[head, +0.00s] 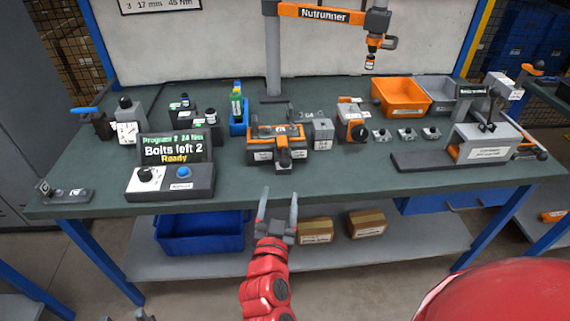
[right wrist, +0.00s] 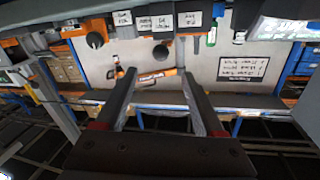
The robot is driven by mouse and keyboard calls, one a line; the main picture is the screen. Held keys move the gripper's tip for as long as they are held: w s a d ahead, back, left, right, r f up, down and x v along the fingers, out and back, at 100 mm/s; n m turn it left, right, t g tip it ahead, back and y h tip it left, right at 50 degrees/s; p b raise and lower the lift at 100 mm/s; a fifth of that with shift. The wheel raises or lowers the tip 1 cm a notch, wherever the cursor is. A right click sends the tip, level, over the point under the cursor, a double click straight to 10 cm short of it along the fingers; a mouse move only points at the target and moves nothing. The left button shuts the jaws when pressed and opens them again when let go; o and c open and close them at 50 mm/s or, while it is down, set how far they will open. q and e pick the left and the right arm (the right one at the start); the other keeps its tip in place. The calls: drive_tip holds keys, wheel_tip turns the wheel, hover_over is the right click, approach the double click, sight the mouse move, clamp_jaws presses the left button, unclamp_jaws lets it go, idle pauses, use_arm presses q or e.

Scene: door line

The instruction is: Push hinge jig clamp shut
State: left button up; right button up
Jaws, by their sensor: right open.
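The hinge jig appears to be the orange and dark grey fixture (head: 277,140) at the middle of the bench. A dark lever with an orange part (head: 284,157) sticks out at its front; I cannot tell how far the clamp is closed. My right gripper (head: 279,193) is open and empty, in front of the bench's front edge and apart from the fixture, which lies beyond its fingertips. In the right wrist view its two fingers (right wrist: 158,72) are spread with nothing between them. Small grey shapes at the head view's bottom left may be my left gripper (head: 130,317), mostly cut off.
A control box (head: 170,181) reading "Bolts left 2" stands left of the fixture. A nutrunner (head: 325,14) hangs above. An orange bin (head: 401,96) and a grey press-like station (head: 484,142) stand at the right. The bench front (head: 330,180) before the fixture is clear.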

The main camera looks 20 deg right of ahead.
sight(285, 165)
drive_tip(key=p+x, duration=0.1)
drive_tip(key=x, duration=0.6)
drive_tip(key=p+x, duration=0.1)
drive_tip(key=x, duration=0.3)
drive_tip(key=shift+w+d+r+p, duration=0.1)
drive_tip(key=shift+w+r+p, duration=0.2)
drive_tip(key=shift+w+p, duration=0.05)
drive_tip(key=shift+w+d+f, duration=0.1)
drive_tip(key=shift+w+d, duration=0.15)
drive_tip(key=shift+w, duration=0.25)
clamp_jaws()
idle(0.3)
